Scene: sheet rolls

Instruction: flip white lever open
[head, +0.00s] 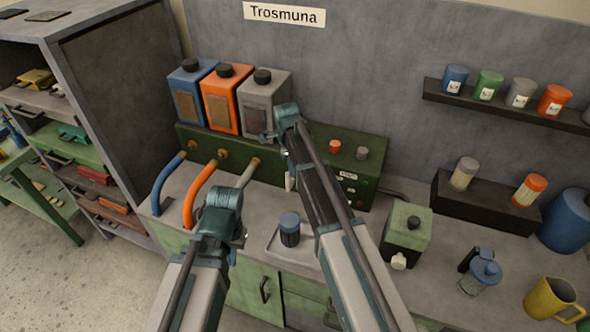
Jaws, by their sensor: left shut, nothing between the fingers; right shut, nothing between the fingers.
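The green dispenser machine (220,148) stands on the counter against the wall, with blue, orange and pale grey-white pipes curving out of its front. A small white piece (290,183), which looks like the white lever, shows low on the machine's front, just left of my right forearm; the arm hides part of this area. My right gripper (266,135) is shut and empty, in front of the grey canister (265,95). My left gripper (240,238) is shut and empty, low over the counter's front edge, left of the blue-lidded jar. Its fingers are hard to make out.
Blue (188,90) and orange (222,100) canisters stand on the machine. The jar (290,232) sits on a small tray (273,242). A green box (407,228) with a white knob, a lidded glass jug (482,272) and a yellow mug (550,300) stand to the right.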

